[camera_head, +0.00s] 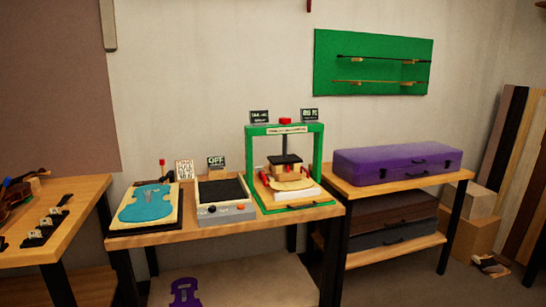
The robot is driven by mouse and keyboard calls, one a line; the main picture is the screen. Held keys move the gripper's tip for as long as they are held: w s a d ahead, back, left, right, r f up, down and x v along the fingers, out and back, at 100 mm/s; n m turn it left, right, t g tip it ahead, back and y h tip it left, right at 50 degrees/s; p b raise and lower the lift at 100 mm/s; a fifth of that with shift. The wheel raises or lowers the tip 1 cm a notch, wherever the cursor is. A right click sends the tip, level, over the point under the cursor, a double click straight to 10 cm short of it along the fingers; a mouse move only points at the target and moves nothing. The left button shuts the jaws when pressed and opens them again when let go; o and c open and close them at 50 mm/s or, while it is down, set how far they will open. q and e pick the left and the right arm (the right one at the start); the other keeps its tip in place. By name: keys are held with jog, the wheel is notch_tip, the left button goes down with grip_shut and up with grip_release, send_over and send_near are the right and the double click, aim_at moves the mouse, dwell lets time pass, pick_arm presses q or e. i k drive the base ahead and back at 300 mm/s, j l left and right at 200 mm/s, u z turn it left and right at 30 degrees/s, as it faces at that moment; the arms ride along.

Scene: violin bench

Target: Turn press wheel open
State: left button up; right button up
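The press is a green frame (319,155) standing at the right end of the middle bench. A small red part (285,121) sits on top of its crossbar; it may be the press wheel, but it is too small to tell. A dark press plate (285,159) hangs inside the frame, above a tan violin-shaped piece (292,184) on a pale block. Red parts stand on both sides of that piece. Two small dark displays (309,114) stand above the crossbar. Neither of my grippers is in view.
A grey box with a dark top (222,189) and a board with a blue violin shape (147,204) sit left of the press. A purple case (396,163) lies on the right bench. The left bench (75,215) holds a violin and small parts.

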aim_at(284, 121)
jog(key=i+l, duration=0.3)
jog(key=l, duration=0.2)
jog(key=i+l+u, duration=0.15)
jog(key=u, duration=0.9)
jog(key=i+l+u, duration=0.15)
jog(key=l+u, duration=0.2)
jog(key=i+l+u, duration=0.1)
jog(key=l+u, duration=0.2)
jog(key=l, duration=0.2)
